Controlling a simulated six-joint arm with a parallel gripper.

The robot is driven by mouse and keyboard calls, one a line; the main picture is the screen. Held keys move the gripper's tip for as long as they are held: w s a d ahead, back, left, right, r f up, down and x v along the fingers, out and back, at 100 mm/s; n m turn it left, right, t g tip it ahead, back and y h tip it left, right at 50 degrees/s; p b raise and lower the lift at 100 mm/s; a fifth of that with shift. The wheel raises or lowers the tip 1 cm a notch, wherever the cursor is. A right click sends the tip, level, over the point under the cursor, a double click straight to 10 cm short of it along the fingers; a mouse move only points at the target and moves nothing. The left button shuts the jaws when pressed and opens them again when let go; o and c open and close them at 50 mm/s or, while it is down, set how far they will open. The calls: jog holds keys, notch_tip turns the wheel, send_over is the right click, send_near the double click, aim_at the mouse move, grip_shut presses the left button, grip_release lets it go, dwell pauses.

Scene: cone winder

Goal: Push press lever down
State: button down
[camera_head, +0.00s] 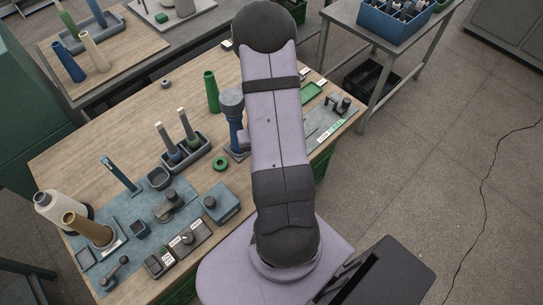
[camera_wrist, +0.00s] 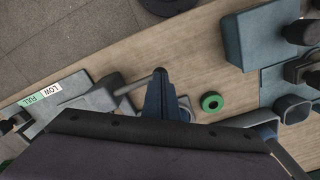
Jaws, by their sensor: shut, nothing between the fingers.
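A green ring (camera_head: 220,163) lies left of the stand. A green cone (camera_head: 211,92) stands behind it. A grey tray (camera_head: 188,152) with cones and a blue box (camera_head: 222,203) sit to the left. A FULL/LOW plate (camera_head: 325,130) lies right. Bare wood shows between them.

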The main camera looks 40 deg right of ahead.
jog(key=shift+f, duration=0.35)
jog(key=shift+f+b, duration=0.25)
jog(key=shift+b, duration=0.1)
dwell(0.4)
jog(key=shift+r, duration=0.1)
dwell(0.4)
notch_tip(320, 180, up, 9)
jog(key=p, duration=0.8)
dwell(0.4)
jog(key=shift+s, duration=0.1)
dwell(0.4)
